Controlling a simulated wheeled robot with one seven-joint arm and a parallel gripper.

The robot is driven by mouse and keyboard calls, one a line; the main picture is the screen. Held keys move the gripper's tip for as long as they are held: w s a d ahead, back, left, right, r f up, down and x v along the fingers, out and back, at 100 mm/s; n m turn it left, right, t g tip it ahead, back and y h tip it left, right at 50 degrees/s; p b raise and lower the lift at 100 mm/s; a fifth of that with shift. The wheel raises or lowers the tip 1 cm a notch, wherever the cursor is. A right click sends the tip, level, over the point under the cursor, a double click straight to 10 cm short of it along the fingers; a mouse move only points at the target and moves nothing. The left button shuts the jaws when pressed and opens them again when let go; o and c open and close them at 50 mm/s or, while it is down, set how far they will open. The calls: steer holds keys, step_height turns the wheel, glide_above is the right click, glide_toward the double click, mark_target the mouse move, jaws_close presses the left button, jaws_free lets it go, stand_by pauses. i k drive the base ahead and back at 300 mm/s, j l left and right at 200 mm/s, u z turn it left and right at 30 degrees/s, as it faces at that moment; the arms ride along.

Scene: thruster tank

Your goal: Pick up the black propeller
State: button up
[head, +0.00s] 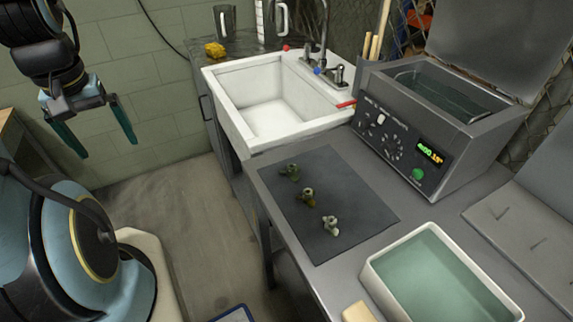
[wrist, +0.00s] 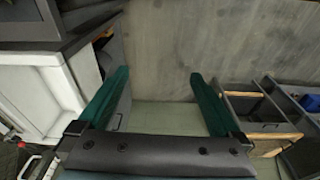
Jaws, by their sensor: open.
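Three small propellers lie in a row on a dark mat (head: 345,200) on the grey bench. My gripper (head: 108,148) hangs open and empty at the left, over the floor and well away from the mat. In the wrist view its two green fingers (wrist: 160,75) are spread apart with nothing between them. No propeller shows in the wrist view.
A white sink (head: 270,110) stands behind the mat. A grey machine with a raised lid (head: 420,125) is at the back right. A white tub of greenish liquid (head: 440,280) is at the front right, with a pale block (head: 357,312) beside it. Floor lies between my gripper and the bench.

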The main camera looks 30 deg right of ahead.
mark_target(291, 168)
steer(key=i+j+z, duration=0.35)
steer(key=i+j, duration=0.8)
steer(key=i+z, duration=0.1)
steer(key=z, duration=1.7)
